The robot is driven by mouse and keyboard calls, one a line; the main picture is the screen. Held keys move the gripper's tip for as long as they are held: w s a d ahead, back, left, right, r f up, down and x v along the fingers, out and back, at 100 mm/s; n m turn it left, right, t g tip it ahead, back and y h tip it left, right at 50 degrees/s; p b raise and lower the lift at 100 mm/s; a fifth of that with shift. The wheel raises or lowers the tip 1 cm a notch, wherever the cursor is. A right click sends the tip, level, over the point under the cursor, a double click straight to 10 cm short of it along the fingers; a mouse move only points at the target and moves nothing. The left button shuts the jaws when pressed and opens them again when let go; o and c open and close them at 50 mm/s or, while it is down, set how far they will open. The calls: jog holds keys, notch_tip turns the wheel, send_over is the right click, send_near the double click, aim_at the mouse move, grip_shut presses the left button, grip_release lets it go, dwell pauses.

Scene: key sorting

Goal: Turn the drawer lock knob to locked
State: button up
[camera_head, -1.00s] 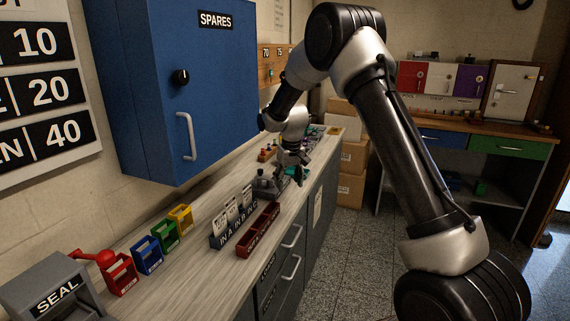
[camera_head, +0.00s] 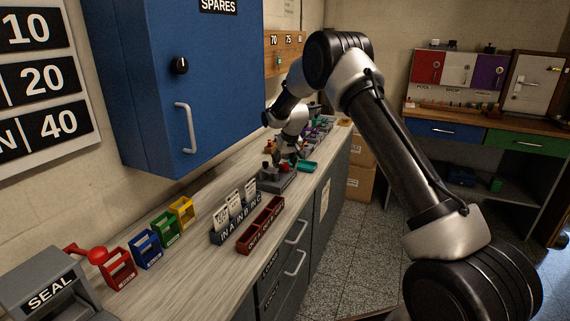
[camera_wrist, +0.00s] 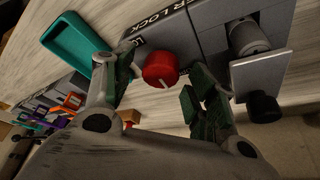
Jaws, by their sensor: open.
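The red lock knob (camera_wrist: 160,69) sits on a grey fixture (camera_wrist: 205,25) in the wrist view, beside a black label partly reading "R LOCK". A white line marks the knob's face; which setting it points to cannot be read. My gripper (camera_wrist: 165,88) is open, with one finger on each side of the knob. Whether either finger touches it is unclear. In the head view, my gripper (camera_head: 287,164) is down at the grey fixture (camera_head: 277,181) on the counter, and the knob is mostly hidden by it.
A teal tray (camera_wrist: 78,42) lies close to one finger. A grey post with a pale plate (camera_wrist: 260,72) and black knob stands on the other side. In the head view, a card holder (camera_head: 235,220) and dark red tray (camera_head: 262,225) are nearer. A blue cabinet (camera_head: 220,90) hangs above.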

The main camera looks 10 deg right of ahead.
jog(key=shift+f, duration=0.1)
jog(key=c, duration=1)
jog(key=shift+c, duration=0.2)
jog(key=shift+m, duration=0.3)
jog(key=m+h, duration=0.1)
jog(key=m, duration=0.1)
jog(key=shift+a+m, duration=0.1)
jog(key=shift+m, duration=0.3)
jog(key=m+h, duration=0.1)
jog(key=m, duration=0.2)
jog(key=shift+a+m+h, duration=0.1)
jog(key=shift+m+h, duration=0.2)
jog(key=m+g+h, duration=0.1)
jog(key=m, duration=0.2)
jog(key=shift+m, duration=0.3)
jog(key=shift+w+a+m+g+h, duration=0.1)
jog(key=shift+m+g+h, duration=0.4)
jog(key=shift+m, duration=1.1)
